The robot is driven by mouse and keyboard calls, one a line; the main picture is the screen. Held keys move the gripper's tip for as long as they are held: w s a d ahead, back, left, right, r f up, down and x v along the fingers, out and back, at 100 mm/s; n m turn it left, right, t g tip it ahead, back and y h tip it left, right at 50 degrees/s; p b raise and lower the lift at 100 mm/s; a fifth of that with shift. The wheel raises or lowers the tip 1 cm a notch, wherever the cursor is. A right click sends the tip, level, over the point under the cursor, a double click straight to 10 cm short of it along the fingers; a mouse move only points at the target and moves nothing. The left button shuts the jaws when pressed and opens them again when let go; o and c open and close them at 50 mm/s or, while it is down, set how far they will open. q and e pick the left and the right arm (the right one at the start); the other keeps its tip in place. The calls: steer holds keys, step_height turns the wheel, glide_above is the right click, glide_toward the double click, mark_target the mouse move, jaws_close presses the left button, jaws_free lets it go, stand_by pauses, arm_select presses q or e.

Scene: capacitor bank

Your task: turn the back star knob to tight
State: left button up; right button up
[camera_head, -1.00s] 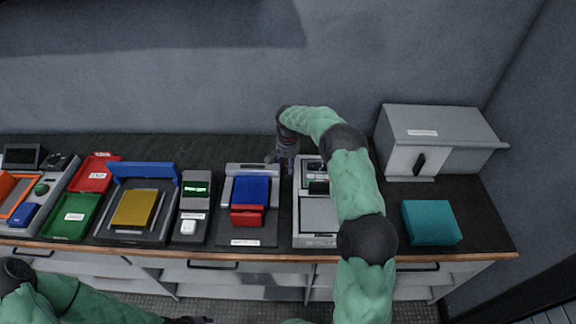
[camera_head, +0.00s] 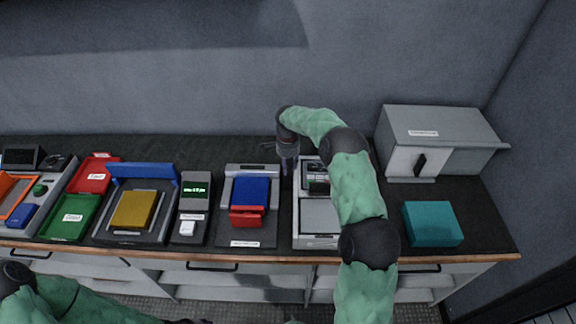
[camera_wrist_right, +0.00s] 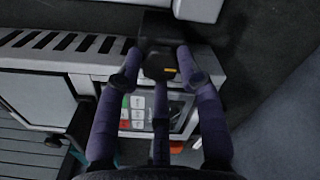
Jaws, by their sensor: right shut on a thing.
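My right gripper (camera_head: 287,168) points down between the stand with the blue block (camera_head: 250,190) and the grey machine (camera_head: 318,215). It hides what is under it in the head view. In the right wrist view its purple fingers (camera_wrist_right: 160,85) are closed around a dark knob with a yellow mark (camera_wrist_right: 160,62). I take this as the back star knob; its star shape cannot be made out. Only a dark sliver of my left gripper (camera_head: 188,321) shows at the bottom edge, and its jaws cannot be judged.
A grey cabinet (camera_head: 440,125) stands at the back right, with a teal block (camera_head: 432,223) in front. Red (camera_head: 95,176) and green (camera_head: 72,217) trays, a yellow block (camera_head: 134,209) and a small display unit (camera_head: 194,200) stand to the left. The back strip of the bench is mostly clear.

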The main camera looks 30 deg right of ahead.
stand_by(0.5)
steer(key=o, duration=1.1)
steer(key=shift+o, duration=0.2)
steer(key=shift+r, duration=0.1)
step_height(320, 180, up, 12)
